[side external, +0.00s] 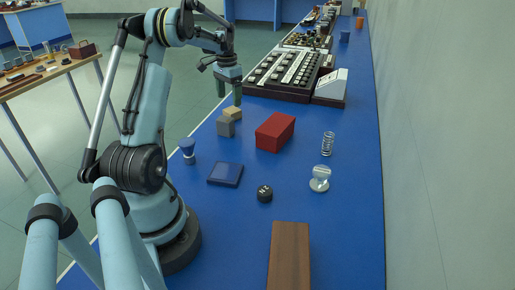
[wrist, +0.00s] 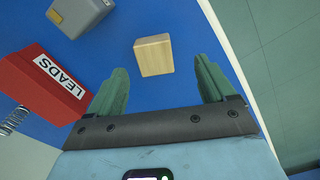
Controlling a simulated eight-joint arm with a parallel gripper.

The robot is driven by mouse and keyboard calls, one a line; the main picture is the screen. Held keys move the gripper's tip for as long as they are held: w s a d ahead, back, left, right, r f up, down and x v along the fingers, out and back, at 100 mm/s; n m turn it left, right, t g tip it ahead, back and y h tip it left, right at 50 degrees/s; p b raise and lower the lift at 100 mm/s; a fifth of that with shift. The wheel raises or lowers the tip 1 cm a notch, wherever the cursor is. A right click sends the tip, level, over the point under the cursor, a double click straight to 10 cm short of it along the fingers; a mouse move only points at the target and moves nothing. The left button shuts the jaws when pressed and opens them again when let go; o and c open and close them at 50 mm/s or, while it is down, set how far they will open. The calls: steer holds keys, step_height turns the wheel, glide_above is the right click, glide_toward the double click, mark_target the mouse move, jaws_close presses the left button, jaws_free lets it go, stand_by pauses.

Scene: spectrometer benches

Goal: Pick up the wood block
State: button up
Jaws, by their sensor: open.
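The wood block (wrist: 153,56) is a small pale tan block on the blue bench top. In the wrist view it lies beyond and between my fingertips, apart from both. In the side view the wood block (side external: 233,112) sits just behind a grey block, which partly hides it. My gripper (side external: 229,91) has green fingers pointing down and hangs above the bench, above the block. In the wrist view my gripper (wrist: 162,68) is open with nothing between its fingers.
A grey block (side external: 225,127) stands close to the wood block. A red box (side external: 275,132) marked LEADS is to the right. A keyed panel (side external: 285,72) is behind. A blue pad (side external: 226,174), spring (side external: 328,143) and brown plank (side external: 289,255) are nearer the front.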

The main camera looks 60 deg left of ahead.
mark_target(232, 109)
steer(key=shift+w+d+f, duration=0.15)
steer(key=shift+d+f, duration=0.05)
steer(key=shift+f, duration=1.3)
steer(key=shift+w+d+f, duration=0.1)
steer(key=shift+d+f, duration=0.05)
steer(key=shift+f, duration=1.3)
steer(key=c, duration=1.1)
steer(key=shift+o, duration=0.2)
steer(key=shift+r, duration=0.1)
